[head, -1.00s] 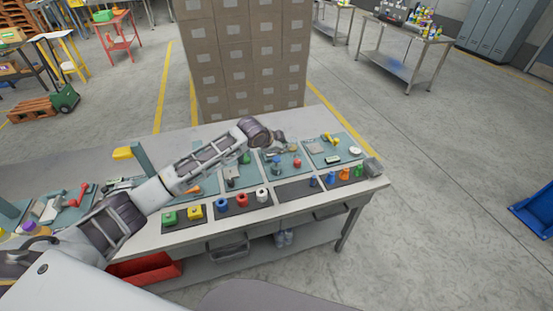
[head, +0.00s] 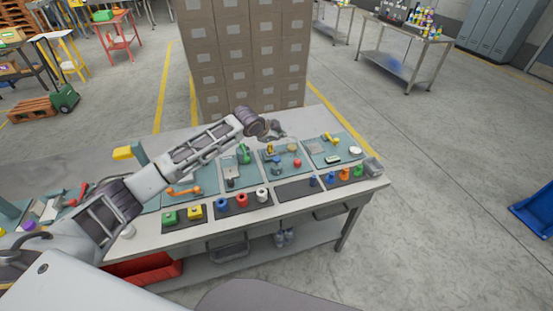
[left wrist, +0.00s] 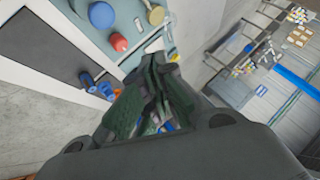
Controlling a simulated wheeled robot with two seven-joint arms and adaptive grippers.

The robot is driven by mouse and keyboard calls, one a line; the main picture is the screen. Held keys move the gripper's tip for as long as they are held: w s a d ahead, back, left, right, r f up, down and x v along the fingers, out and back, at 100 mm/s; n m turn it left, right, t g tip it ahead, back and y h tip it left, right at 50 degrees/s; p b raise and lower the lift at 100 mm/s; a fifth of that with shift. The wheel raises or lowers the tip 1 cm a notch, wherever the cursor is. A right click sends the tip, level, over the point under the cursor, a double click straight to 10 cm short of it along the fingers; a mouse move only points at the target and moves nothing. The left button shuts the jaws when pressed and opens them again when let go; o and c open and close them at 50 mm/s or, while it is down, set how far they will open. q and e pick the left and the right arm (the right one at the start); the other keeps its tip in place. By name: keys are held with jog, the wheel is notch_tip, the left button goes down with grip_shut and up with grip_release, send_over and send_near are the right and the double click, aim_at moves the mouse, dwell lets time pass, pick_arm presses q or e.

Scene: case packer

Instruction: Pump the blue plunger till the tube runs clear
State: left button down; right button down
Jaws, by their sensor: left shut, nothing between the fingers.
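The blue plunger has a round blue cap (left wrist: 101,14) at the upper left of the left wrist view. In the head view it is a small blue spot (head: 276,158) on the teal panel. A red cap (left wrist: 118,42) and a yellow cap (left wrist: 156,15) are beside it. My left gripper (head: 278,132) is above the back edge of that panel, apart from the caps. Its dark green fingers (left wrist: 155,62) are shut and empty in the left wrist view. The tube's contents are too small to tell. My right gripper is not in view.
The table (head: 215,235) holds several teal panels and dark mats with coloured pieces. An orange-handled device (head: 184,190) is left of the plunger panel. Stacked cartons (head: 245,60) stand behind the table. The floor to the right is mostly clear.

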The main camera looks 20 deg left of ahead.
aim_at(278, 159)
pick_arm(q)
jog(key=shift+f+b, duration=1.65)
jog(key=shift+f, duration=0.65)
jog(key=shift+f+b, duration=0.75)
jog(key=shift+f, duration=1.15)
jog(key=shift+f, duration=0.4)
jog(key=shift+f, duration=0.2)
